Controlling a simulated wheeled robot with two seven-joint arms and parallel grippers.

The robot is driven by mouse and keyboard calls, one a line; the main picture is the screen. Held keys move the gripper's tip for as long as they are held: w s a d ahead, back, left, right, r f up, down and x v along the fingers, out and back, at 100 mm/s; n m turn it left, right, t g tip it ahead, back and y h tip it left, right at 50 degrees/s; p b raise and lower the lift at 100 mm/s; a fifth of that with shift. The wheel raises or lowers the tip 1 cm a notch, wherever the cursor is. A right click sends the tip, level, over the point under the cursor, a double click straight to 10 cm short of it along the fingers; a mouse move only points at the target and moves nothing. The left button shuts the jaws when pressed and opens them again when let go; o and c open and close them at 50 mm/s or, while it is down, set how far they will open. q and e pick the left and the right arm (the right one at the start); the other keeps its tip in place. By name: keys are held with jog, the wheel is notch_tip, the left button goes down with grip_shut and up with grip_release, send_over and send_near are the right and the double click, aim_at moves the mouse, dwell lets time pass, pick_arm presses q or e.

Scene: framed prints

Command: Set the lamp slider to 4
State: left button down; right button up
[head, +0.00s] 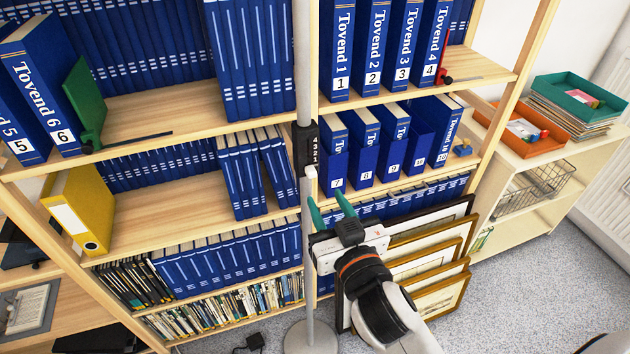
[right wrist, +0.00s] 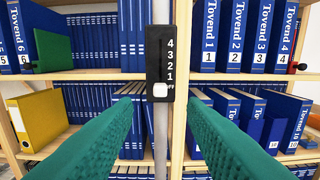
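The lamp slider is a black plate (head: 305,148) on a grey upright pole (head: 303,60), with white marks 4, 3, 2, 1 and OFF from top to bottom. Its white knob (right wrist: 160,90) sits at the bottom, beside OFF; it also shows in the head view (head: 311,171). My right gripper (head: 328,200) has green fingers and is just below and in front of the slider. In the right wrist view its fingers (right wrist: 163,108) are spread apart with nothing between them, the knob beyond the gap. My left gripper is not in view.
Shelves with blue Tovend binders (head: 345,50) stand behind the pole. A yellow binder (head: 78,212) is at the left. Framed prints (head: 430,265) lean below right, beside my right arm. A round lamp base (head: 310,338) stands on the floor. Space before the slider is clear.

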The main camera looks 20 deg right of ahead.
aim_at(312, 175)
jog(key=w+p, duration=0.1)
jog(key=w, duration=0.5)
jog(key=shift+w+a+r, duration=0.1)
jog(key=shift+w, duration=0.25)
grip_shut()
